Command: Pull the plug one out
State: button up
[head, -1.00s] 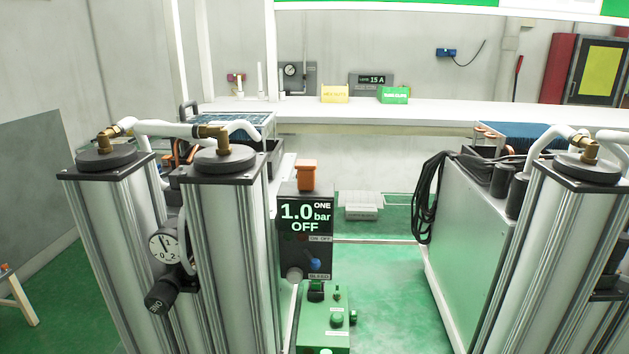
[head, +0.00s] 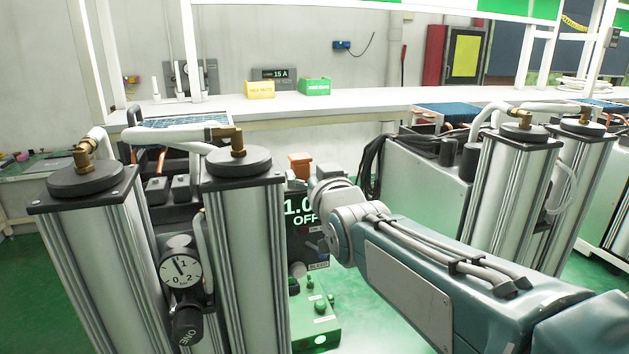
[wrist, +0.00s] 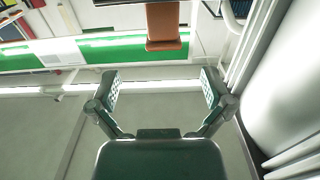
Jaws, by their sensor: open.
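Two metal columns (head: 245,265) with black caps and a gauge (head: 181,268) stand left of the panel. More columns (head: 510,195) stand at the right. A green box (head: 318,322) lies below the panel. A white bench (head: 360,104) runs behind. Black cables (head: 372,165) hang right of the plug.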

aim_at(303, 162)
jog(key=x, duration=0.3)
jog(key=a+x, duration=0.1)
jog(key=x, duration=0.3)
jog(key=shift+w+a+f, duration=0.1)
jog(key=shift+w+f, duration=0.05)
jog(key=shift+d, duration=0.5)
jog(key=shift+c, duration=0.6)
jog(key=c, duration=1.1)
jog(key=o, duration=0.6)
jog(key=c, duration=0.7)
